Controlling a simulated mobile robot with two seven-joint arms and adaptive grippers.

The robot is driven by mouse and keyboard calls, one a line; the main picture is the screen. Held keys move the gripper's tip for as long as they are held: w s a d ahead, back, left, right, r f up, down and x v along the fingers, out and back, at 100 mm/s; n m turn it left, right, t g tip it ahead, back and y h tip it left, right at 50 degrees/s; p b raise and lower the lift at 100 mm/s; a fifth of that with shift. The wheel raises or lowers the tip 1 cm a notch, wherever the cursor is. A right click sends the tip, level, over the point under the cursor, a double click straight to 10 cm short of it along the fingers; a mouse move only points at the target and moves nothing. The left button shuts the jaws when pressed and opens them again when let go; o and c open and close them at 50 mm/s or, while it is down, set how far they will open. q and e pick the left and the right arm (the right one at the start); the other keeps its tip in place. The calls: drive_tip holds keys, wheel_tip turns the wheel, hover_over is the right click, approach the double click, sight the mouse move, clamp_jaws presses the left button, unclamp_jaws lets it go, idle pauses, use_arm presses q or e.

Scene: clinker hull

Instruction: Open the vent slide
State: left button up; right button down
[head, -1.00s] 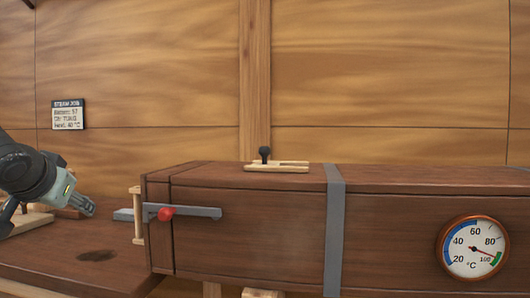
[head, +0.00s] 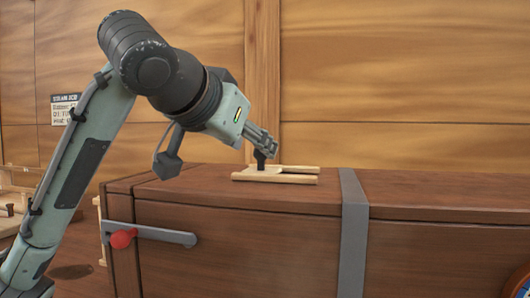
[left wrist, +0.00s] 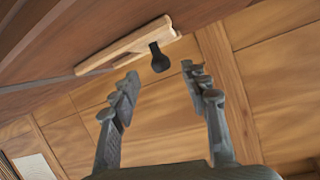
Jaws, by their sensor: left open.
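The vent slide (head: 285,178) is a pale wooden frame on top of the long dark wooden box. Its upright black knob (head: 260,158) stands toward the frame's left part. In the left wrist view the knob (left wrist: 159,58) shows just beyond the fingertips, in line with the gap between them. My left gripper (head: 266,147) reaches in from the upper left, right at the knob in the head view. It is open, with its fingers (left wrist: 160,76) apart and nothing held. Whether a finger touches the knob I cannot tell. My right gripper is not in view.
The box (head: 250,240) has a grey metal band (head: 353,230) and a grey latch bar with a red knob (head: 122,238) at its left end. A dial gauge (head: 516,283) is cut off at the right edge. A wooden wall stands close behind. The box top right of the slide is clear.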

sight(259, 152)
use_arm(q)
drive_tip(key=x, duration=0.5)
drive_tip(key=shift+w, duration=0.1)
drive_tip(key=shift+w+d+f, duration=0.1)
drive_tip(key=shift+w+f, duration=0.1)
drive_tip(key=shift+w, duration=0.15)
drive_tip(key=shift+c, duration=0.3)
drive_tip(key=c, duration=1)
clamp_jaws()
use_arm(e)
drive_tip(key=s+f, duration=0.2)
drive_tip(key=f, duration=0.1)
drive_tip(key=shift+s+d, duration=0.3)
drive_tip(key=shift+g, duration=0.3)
